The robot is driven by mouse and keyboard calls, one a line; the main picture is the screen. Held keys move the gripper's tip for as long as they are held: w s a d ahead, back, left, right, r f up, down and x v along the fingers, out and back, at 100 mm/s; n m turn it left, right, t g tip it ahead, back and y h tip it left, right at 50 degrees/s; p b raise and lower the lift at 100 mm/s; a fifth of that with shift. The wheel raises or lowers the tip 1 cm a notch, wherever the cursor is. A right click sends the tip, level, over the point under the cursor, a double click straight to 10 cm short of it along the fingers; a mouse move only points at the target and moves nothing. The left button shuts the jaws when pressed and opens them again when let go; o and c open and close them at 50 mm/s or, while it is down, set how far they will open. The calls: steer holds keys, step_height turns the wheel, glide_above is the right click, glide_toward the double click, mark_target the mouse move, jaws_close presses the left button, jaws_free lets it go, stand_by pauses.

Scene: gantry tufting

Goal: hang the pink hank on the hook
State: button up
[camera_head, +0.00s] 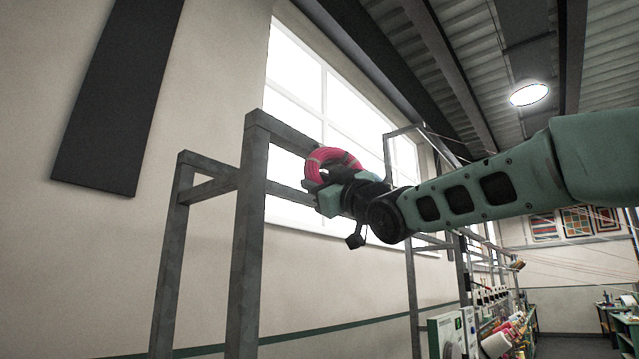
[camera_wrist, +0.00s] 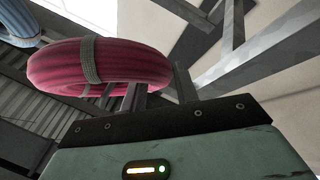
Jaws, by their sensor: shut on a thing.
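The pink hank (camera_head: 322,158) is a thick ring held up at the end of my arm in the head view, close to the grey frame's upper bars. In the wrist view the pink hank (camera_wrist: 130,62) fills the upper left, with a grey woven band around it. My gripper (camera_head: 325,180) is shut on the hank's lower side. Its dark fingers (camera_wrist: 152,90) rise against the hank in the wrist view, and the grip itself is partly hidden. I cannot make out the hook in either view.
A grey metal frame (camera_head: 252,230) with posts and crossbars stands just left of and behind my gripper. A blue ring-like thing (camera_wrist: 18,25) shows at the wrist view's upper left. Machines and coloured cones (camera_head: 497,342) stand lower right.

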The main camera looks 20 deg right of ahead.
steer(key=o, duration=1)
steer(key=shift+o, duration=0.2)
steer(key=shift+s+f, duration=0.1)
steer(key=b+v, duration=1.7)
steer(key=shift+d, duration=0.15)
